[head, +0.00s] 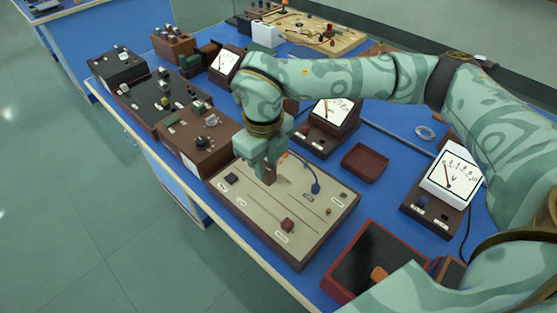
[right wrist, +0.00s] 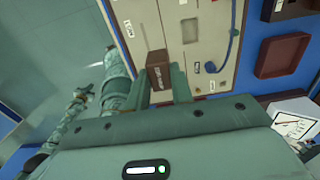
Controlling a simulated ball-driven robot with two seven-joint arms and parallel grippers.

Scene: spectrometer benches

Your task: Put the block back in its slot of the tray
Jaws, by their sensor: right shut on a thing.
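My right gripper (head: 267,164) points down over the beige-topped tray (head: 247,203) with a dark wooden rim. It is shut on a small brown block (head: 270,177), which is low over the tray's top, near its far side. In the right wrist view the block (right wrist: 158,66) shows between the two fingers (right wrist: 160,84), with faint lettering on its face. I cannot tell whether the block touches the tray or sits over a slot. The gripper hides part of the tray's far edge.
On the tray are a black piece (head: 231,178), a reddish block (head: 287,226) and a blue cable (head: 315,187). An empty brown box (head: 364,163), a meter (head: 330,118) and a red-rimmed dark tray (head: 341,284) stand nearby. Instrument boxes (head: 200,138) crowd the left.

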